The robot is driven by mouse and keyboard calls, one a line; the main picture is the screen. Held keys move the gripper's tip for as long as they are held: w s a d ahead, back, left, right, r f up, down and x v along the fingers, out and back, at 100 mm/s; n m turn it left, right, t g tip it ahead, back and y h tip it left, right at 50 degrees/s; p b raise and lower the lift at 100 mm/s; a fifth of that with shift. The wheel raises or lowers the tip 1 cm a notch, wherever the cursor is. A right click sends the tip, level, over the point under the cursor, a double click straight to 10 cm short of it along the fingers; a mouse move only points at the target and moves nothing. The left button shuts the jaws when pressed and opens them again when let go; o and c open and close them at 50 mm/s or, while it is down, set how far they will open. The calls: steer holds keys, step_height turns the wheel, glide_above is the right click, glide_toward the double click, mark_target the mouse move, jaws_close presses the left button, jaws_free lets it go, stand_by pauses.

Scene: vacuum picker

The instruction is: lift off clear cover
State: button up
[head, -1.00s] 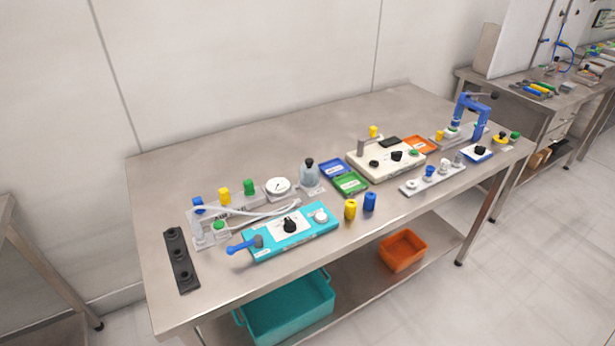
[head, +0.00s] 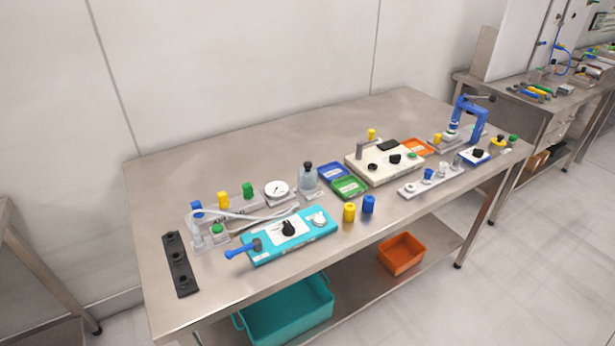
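A clear dome-like cover (head: 308,180) with a black knob stands on a small pale base, behind the teal panel near the middle of the table. It looks upright and seated. A second small clear piece (head: 218,238) with a green top sits at the left, beside the clear tubing; I cannot tell whether it is a cover. The teal panel (head: 262,256) carries a black knob, a white round part and a blue handle at its left end. My gripper is not in this view, and nothing is seen touching the clear cover.
The steel table (head: 225,165) is clear along its back. A white gauge (head: 277,190), blue tray (head: 334,173) and green tray (head: 349,187) stand close to the cover. Yellow (head: 349,212) and blue (head: 369,204) cylinders stand in front. A black strip (head: 180,264) lies left.

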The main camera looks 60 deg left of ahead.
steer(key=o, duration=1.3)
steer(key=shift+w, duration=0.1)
